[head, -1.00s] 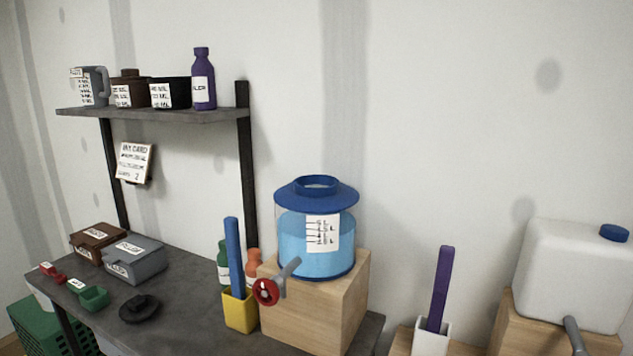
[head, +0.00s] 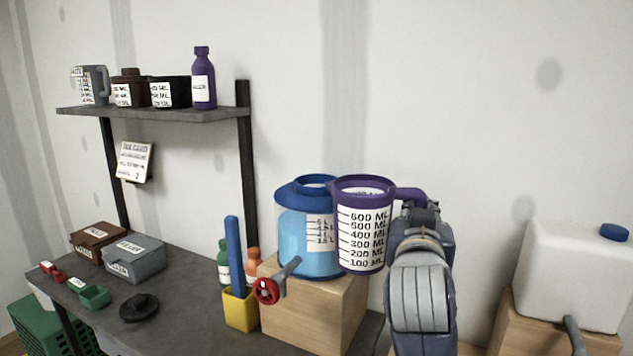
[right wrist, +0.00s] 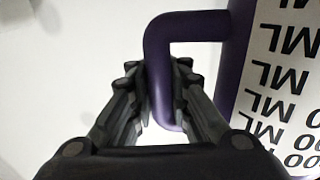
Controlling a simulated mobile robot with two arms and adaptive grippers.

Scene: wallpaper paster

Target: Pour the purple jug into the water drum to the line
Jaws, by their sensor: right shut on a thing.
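The purple jug (head: 361,228) has a white scale label marked from 100 to 600 ML. It is upright in the head view, in front of the right part of the water drum, hiding some of it. The water drum (head: 300,235) is clear with a blue lid and holds blue water; its label is partly covered by the jug. My right gripper (right wrist: 154,95) is shut on the jug's purple handle (right wrist: 158,50), as the right wrist view shows. Whether the jug touches the drum cannot be told. The jug's contents are not visible. My left gripper is not in view.
The drum stands on a wooden block (head: 318,312) with a red-handled tap (head: 268,290) at its front. A yellow holder (head: 240,308) with a blue stick stands to the left. A white canister (head: 570,270) is at right. A shelf (head: 150,114) holds several containers.

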